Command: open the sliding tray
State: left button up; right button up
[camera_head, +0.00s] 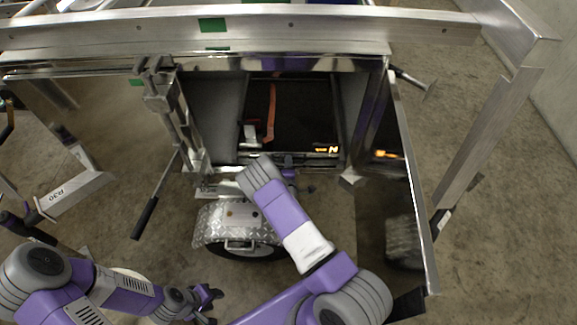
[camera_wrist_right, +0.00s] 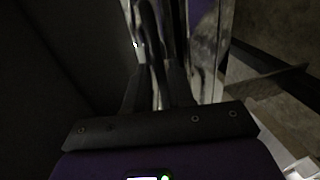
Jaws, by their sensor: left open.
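The sliding tray (camera_head: 310,112) is a dark flat surface inside the open trailer compartment, with an orange strap (camera_head: 271,112) across it and lit orange marks near its front edge. My right arm reaches up to the tray's front. The right gripper is mostly hidden behind its own arm in the head view. In the right wrist view its dark fingers (camera_wrist_right: 160,75) are close to a shiny metal edge (camera_wrist_right: 208,50); dim light hides whether they grip it. My left gripper (camera_head: 212,297) is open and empty, low over the floor, away from the tray.
An open door (camera_head: 410,180) stands right of the compartment. A metal jack post with a black-handled lever (camera_head: 146,217) stands to the left. A wheel under a diamond-plate fender (camera_head: 240,222) lies below the opening.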

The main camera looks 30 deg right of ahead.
grip_shut()
dwell(0.3)
